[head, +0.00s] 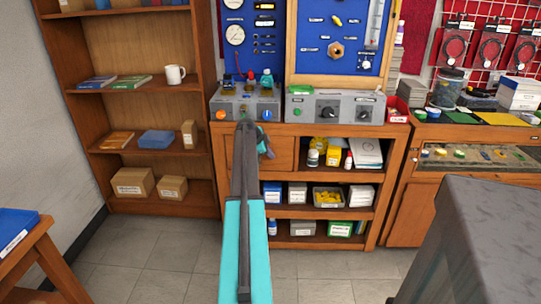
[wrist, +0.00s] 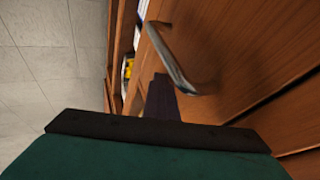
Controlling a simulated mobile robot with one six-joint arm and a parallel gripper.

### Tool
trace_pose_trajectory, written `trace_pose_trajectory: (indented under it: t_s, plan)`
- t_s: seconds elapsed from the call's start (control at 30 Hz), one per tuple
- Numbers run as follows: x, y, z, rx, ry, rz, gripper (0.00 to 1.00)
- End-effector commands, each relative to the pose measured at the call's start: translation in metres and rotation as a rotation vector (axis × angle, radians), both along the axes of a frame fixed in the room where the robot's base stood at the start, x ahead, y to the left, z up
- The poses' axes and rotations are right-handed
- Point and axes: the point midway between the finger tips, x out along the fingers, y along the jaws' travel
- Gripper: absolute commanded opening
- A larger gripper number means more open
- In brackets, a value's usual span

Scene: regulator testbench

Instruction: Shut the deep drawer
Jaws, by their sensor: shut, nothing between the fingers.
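The drawer has a plain wooden front (head: 281,152) under the left end of the bench top in the head view. My arm covers part of it, and I cannot tell how far it stands out. In the wrist view a wooden front (wrist: 225,45) fills the right side, with a curved metal handle (wrist: 180,65) on it. My gripper (wrist: 162,98) is shut and empty, its dark fingers close beside the handle. I cannot tell whether they touch it. In the head view my gripper (head: 267,150) is small and dark in front of the drawer.
A grey control box (head: 335,108) stands on the bench top. A tall bookcase (head: 140,60) stands to the left. Tiled floor (head: 150,255) in front is clear.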

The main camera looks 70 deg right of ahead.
Motion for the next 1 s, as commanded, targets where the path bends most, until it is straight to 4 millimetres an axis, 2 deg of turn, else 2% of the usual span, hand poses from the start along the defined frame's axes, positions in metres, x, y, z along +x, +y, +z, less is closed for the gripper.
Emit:
trace_pose_trajectory:
  t_s: [0.4,0.8,1.0]
  plan:
    - [-0.007,0.04,0.0,0.009,0.001,-0.002,0.0]
    - [0.009,0.076,0.053,0.008,0.001,-0.002,0.0]
    - [0.015,0.089,0.072,0.009,0.002,-0.001,0.0]
